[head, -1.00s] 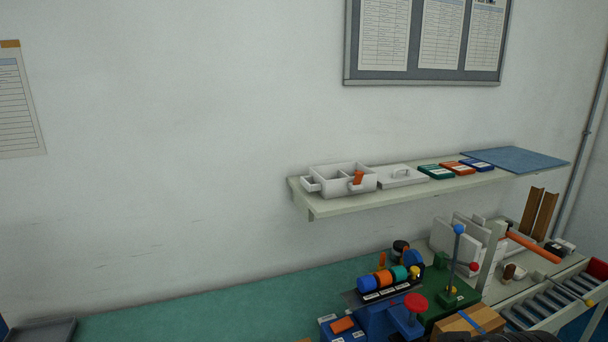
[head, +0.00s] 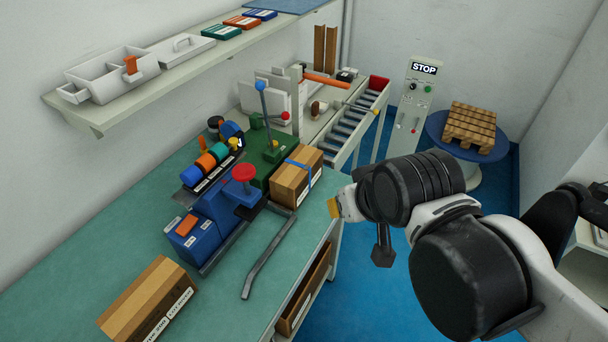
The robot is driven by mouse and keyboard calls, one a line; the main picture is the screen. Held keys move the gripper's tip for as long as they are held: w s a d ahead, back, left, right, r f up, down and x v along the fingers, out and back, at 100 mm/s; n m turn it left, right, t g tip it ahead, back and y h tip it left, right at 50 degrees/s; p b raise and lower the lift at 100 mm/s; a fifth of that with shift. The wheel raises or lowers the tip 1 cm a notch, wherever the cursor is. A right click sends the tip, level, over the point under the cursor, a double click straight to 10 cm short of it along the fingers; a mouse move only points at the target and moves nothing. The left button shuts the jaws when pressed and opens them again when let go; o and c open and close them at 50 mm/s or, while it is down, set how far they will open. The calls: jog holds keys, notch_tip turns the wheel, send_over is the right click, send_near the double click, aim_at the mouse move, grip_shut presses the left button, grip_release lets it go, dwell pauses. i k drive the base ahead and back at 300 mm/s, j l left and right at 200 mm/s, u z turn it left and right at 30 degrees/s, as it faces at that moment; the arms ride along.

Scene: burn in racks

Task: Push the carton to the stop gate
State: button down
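The carton (head: 297,178) is a brown cardboard box with a blue strap. It sits on the green bench near its right edge, in front of the near end of a roller conveyor (head: 352,130). A red plate (head: 378,84) stands at the conveyor's far end; I cannot tell for sure that it is the stop gate. My gripper (head: 336,207) is just right of and in front of the carton, with a small gap in the picture. It is mostly hidden behind my wrist, so its opening does not show.
A blue and green machine (head: 228,190) with levers stands left of the carton. A bent grey bar (head: 268,258) and a brown striped box (head: 148,300) lie nearer on the bench. A STOP control post (head: 413,105) and a pallet (head: 470,128) on a round blue table stand beyond.

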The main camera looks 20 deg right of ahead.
aim_at(290, 184)
jog(key=i+l+u, duration=0.3)
jog(key=u, duration=0.15)
jog(key=i+l+u, duration=0.2)
jog(key=l+u, duration=0.25)
